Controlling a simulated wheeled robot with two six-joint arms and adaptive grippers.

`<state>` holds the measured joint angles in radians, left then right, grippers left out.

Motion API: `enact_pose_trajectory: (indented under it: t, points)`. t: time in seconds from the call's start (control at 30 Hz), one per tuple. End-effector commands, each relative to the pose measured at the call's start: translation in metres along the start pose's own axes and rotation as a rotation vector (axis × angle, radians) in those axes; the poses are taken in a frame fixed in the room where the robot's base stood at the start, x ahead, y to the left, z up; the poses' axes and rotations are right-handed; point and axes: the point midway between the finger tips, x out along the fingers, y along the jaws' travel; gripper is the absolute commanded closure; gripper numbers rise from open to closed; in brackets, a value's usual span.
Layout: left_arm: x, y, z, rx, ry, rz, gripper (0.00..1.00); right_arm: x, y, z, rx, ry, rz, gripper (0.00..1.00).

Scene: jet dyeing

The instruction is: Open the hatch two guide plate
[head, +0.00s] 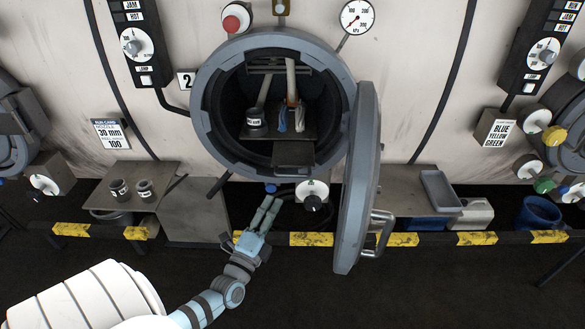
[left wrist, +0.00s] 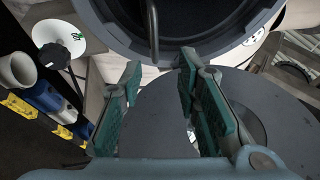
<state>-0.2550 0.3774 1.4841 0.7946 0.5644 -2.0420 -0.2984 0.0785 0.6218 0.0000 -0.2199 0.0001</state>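Hatch two (head: 212,135), beside the "2" sign (head: 186,80), stands open with its round door (head: 359,190) swung out to the right. A small grey plate (head: 293,154) sits low in its mouth; I cannot tell for sure that it is the guide plate. Behind it a shelf holds a labelled cup (head: 255,119) and hanging cloth strips (head: 297,119). My left gripper (head: 270,202) is below the hatch mouth, apart from it. In the left wrist view its fingers (left wrist: 158,75) are spread and empty, with the hatch rim (left wrist: 190,52) ahead. My right gripper is out of view.
The door with its handle (head: 382,232) stands right of my left gripper. A black-knobbed dial (head: 313,197) is close by. A yellow-marked rail (head: 311,239) crosses below. A side shelf (head: 120,205) with two cups stands left; a tray (head: 440,190) and containers stand right.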

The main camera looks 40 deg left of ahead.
Motion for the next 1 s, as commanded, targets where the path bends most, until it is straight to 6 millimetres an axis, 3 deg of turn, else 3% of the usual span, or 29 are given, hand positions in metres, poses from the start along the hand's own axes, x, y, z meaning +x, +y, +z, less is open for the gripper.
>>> enact_pose_trajectory:
  t: [0.3, 0.5, 0.87, 1.0]
  points:
    - [0.084, 0.009, -0.001, -0.002, 0.0, 0.0, 0.7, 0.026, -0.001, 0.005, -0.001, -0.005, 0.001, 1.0]
    - [0.121, 0.011, -0.001, -0.002, 0.001, 0.004, 0.7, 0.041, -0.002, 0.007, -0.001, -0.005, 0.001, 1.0]
    - [0.132, 0.007, -0.001, -0.002, 0.002, 0.006, 0.7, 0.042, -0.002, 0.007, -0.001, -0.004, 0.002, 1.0]
    - [0.132, 0.007, -0.001, -0.002, 0.002, 0.006, 0.89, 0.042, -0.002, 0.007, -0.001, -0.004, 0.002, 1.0]
